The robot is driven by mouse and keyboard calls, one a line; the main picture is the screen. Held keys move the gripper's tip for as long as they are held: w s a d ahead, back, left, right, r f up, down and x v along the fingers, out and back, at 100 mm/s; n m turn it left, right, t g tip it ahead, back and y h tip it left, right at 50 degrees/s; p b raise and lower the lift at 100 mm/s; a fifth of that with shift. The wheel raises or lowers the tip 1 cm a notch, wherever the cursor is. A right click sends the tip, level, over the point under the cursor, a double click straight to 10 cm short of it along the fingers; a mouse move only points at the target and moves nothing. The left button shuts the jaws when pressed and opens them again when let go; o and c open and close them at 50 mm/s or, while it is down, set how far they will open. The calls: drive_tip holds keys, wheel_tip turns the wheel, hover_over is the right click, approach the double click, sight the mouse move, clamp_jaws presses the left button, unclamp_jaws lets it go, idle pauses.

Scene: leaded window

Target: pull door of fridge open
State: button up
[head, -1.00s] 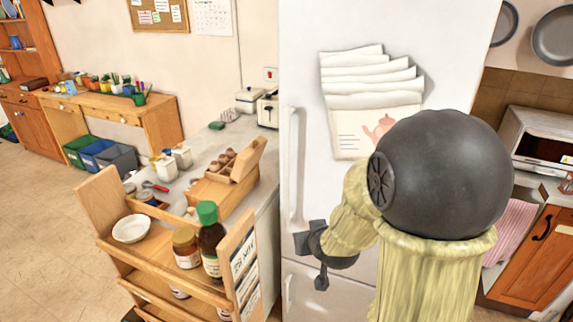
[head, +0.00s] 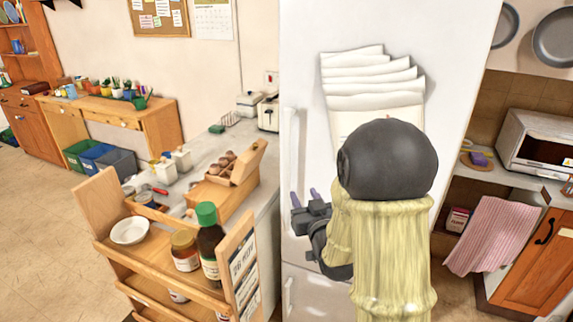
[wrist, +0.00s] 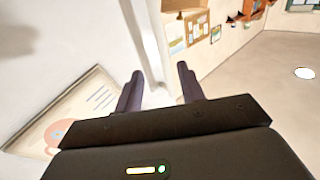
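The white fridge (head: 400,25) stands in the middle of the head view. Its upper door looks shut. The upright white door handle (head: 291,150) runs down the left edge of the door. My gripper (head: 306,194) is beside the lower part of this handle, with its fingers pointing up and away. In the wrist view my gripper (wrist: 159,88) is open, its two dark fingers apart. The handle (wrist: 147,45) shows ahead, in line with the gap between them. I cannot tell whether the fingers touch it. My arm hides part of the door.
Right of the fridge are a toaster oven (head: 535,142) and a hanging towel (head: 490,235). Floor at left is clear.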

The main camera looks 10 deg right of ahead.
sight(288, 165)
drive_tip(key=w+p, duration=0.2)
drive_tip(key=w, duration=0.3)
drive_tip(key=w+a+p, duration=0.1)
drive_tip(key=w+p, duration=0.1)
drive_tip(key=w, duration=0.4)
drive_tip(key=w+p, duration=0.1)
drive_tip(key=w, duration=0.5)
drive_tip(key=shift+w+a+p, duration=0.2)
drive_tip(key=shift+p, duration=0.2)
clamp_jaws()
